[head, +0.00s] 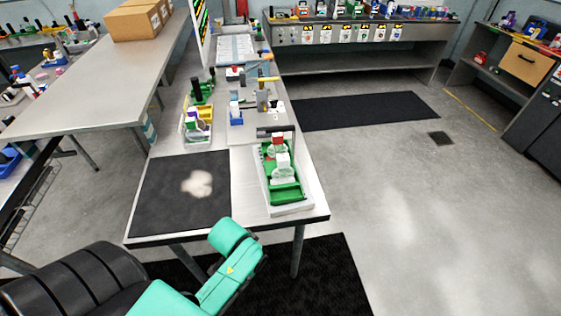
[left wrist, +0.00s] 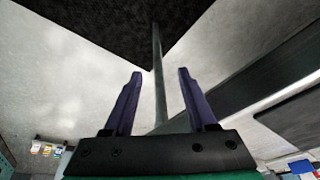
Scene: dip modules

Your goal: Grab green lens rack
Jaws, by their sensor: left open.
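A green rack (head: 284,190) with a few pale, round-topped items standing in it sits in a light tray (head: 291,212) at the front right of the bench. It is the nearest green rack; the picture is too small to confirm lenses. My left gripper (left wrist: 157,75) shows in the left wrist view with its two purple fingers apart and nothing between them. It faces the floor and a metal table leg (left wrist: 159,85). In the head view my teal arm (head: 228,270) is below the bench front, and its gripper is not visible. My right gripper is in neither view.
A black mat (head: 155,195) covers the bench's front left, with only a pale patch on it. Another green item (head: 201,91), a small bin of parts (head: 197,125) and a yellow-handled press (head: 264,90) stand further back. Open floor lies to the right.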

